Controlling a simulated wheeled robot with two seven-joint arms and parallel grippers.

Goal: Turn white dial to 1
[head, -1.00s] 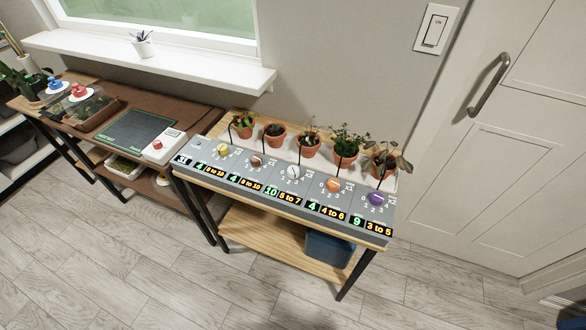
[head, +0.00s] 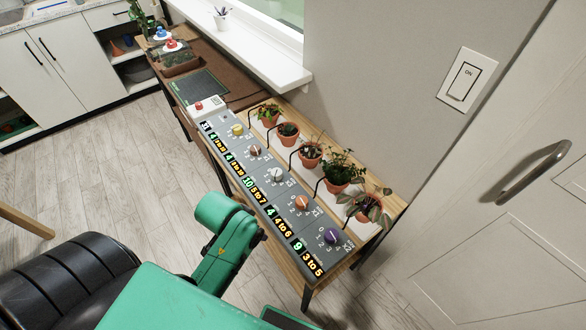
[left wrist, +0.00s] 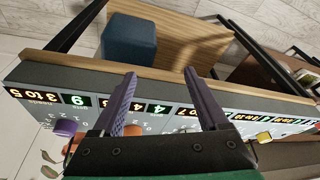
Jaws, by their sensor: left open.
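The white dial (head: 276,175) is the middle knob on the grey control panel (head: 262,161), between a brown dial (head: 254,151) and an orange dial (head: 301,203). The number it points at is too small to read. The display by it reads 10, with 5 to 7 beside it. My left gripper (left wrist: 160,76) is open and empty, its two purple fingers reaching over the panel's display edge in the left wrist view. The white dial is not clearly visible there; my gripper covers that part. In the head view my left arm hides the fingers. My right gripper is not in view.
A purple dial (head: 331,236) and a yellow dial (head: 237,130) sit toward the panel's ends. Several potted plants (head: 310,154) stand behind the dials, with thin black spouts beside them. A blue bin (left wrist: 132,45) is on the lower shelf. Floor in front is clear.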

